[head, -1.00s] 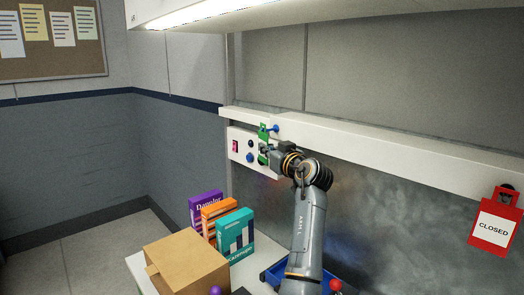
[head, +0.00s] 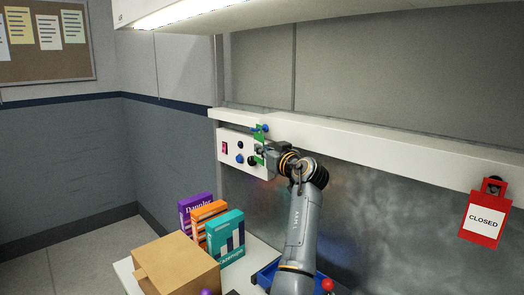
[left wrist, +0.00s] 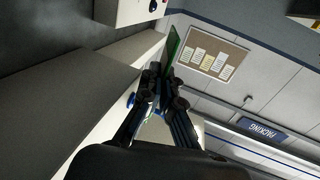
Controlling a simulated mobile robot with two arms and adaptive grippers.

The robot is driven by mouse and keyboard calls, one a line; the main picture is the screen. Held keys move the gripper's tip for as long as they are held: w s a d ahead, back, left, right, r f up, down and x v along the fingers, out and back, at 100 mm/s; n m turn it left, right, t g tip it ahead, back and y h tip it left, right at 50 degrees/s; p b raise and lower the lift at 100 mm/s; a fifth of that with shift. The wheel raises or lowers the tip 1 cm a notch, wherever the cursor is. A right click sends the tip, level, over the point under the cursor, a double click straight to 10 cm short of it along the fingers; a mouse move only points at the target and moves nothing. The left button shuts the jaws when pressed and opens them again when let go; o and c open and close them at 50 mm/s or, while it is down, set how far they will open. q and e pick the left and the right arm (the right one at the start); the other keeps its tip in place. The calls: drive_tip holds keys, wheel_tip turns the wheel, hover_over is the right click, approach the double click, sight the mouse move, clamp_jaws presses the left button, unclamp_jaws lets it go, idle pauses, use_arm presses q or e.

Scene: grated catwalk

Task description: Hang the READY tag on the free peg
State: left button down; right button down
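The green tag (head: 259,132) is at the white rail; no lettering on it is readable. My left gripper (head: 261,154) is shut on it, and the tag sticks up past the fingers. In the left wrist view the tag (left wrist: 174,42) shows as a thin green edge between the fingertips (left wrist: 165,82). A blue peg (head: 265,128) on the rail overlaps the tag's upper part in the head view. I cannot tell whether the peg passes through the tag's hole. A red CLOSED tag (head: 484,222) hangs on the right side of the rail. My right gripper is out of view.
The white rail (head: 380,154) runs along the wall. A control box (head: 232,146) with knobs sits just left of my gripper. Below are upright boxes, including a teal one (head: 226,238), a cardboard box (head: 178,265) and a blue tray (head: 264,276).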

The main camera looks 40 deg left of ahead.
use_arm(q)
drive_tip(key=c, duration=1.5)
unclamp_jaws()
drive_tip(key=shift+o, duration=0.3)
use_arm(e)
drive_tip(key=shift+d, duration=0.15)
use_arm(q)
drive_tip(key=shift+d, duration=0.1)
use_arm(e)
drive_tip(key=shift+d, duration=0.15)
use_arm(q)
drive_tip(key=v, duration=1.2)
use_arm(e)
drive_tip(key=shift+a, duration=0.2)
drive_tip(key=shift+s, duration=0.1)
